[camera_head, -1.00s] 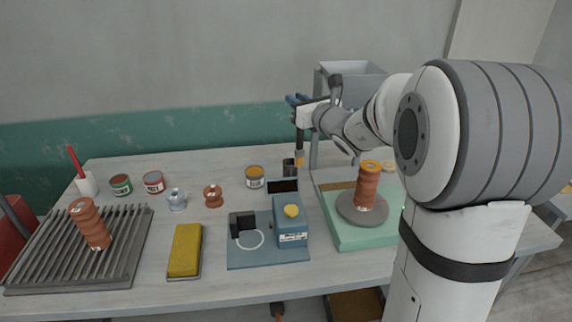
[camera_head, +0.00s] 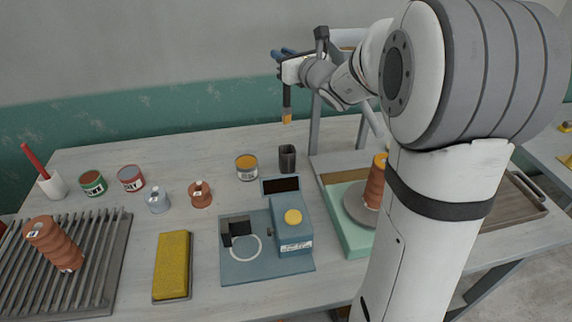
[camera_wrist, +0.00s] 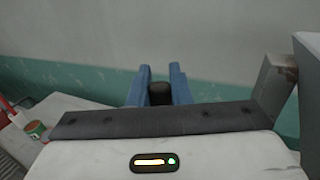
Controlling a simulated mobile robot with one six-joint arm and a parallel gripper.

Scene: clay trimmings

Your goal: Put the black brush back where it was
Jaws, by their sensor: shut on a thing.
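The black brush (camera_head: 287,98) hangs upright, bristles down, with an orange-yellow tip. My gripper (camera_head: 284,55) is shut on its upper end and holds it above the back of the table. In the wrist view the end of the brush (camera_wrist: 160,92) shows dark between the two blue fingers (camera_wrist: 160,85). A dark, open-topped cup (camera_head: 287,160) stands on the table below the brush, with a clear gap between the bristles and its rim. The cup looks empty, though its inside is hard to see. A white cup (camera_head: 53,187) at the left holds a red brush (camera_head: 35,161).
A yellow-topped can (camera_head: 246,168) stands just left of the dark cup. The blue scale-like device (camera_head: 292,236) is in front of it, and the green board with a turntable (camera_head: 345,232) is to the right.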

